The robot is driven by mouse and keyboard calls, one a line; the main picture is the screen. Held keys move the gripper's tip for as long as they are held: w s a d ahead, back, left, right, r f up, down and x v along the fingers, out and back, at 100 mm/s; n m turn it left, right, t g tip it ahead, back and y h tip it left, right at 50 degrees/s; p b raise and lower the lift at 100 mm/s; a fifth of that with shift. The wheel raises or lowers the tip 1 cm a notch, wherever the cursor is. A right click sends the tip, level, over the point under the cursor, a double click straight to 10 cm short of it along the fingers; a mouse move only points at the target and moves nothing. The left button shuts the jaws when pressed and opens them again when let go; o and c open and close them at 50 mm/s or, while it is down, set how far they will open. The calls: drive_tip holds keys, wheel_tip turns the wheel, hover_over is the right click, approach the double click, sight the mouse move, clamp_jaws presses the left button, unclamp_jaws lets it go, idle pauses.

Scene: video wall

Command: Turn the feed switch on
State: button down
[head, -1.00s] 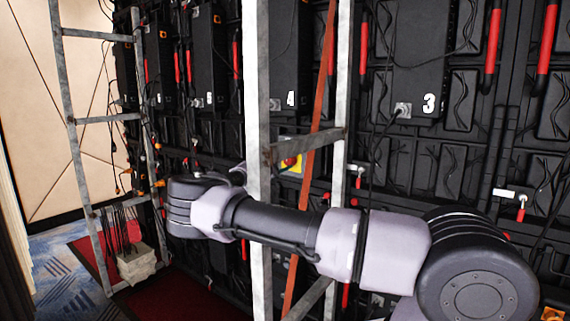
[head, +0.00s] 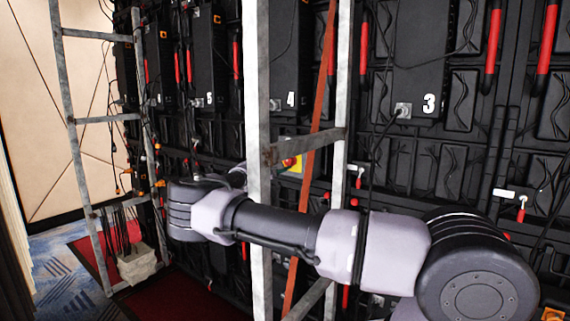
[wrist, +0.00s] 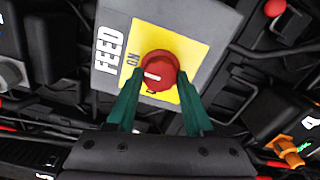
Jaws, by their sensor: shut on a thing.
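The feed switch is a red round knob (wrist: 158,70) on a yellow plate (wrist: 190,48) of a grey box (wrist: 220,22) lettered FEED. The word ON stands left of the knob in the wrist view. A white mark on the knob lies on its left side, facing ON. My gripper (wrist: 158,80) has its green fingers on either side of the knob and is shut on it. In the head view the yellow plate (head: 293,168) shows only partly behind a ladder, and my fingers are hidden there.
Another ladder (head: 62,75) leans at left near a pale bucket (head: 138,264). Cables and red handles (head: 547,40) cover the black wall.

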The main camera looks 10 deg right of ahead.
drive_tip(key=shift+f, duration=0.1)
drive_tip(key=shift+c, duration=1.4)
unclamp_jaws()
drive_tip(key=v, duration=1)
drive_tip(key=shift+s+a, duration=0.25)
drive_tip(key=shift+s, duration=0.05)
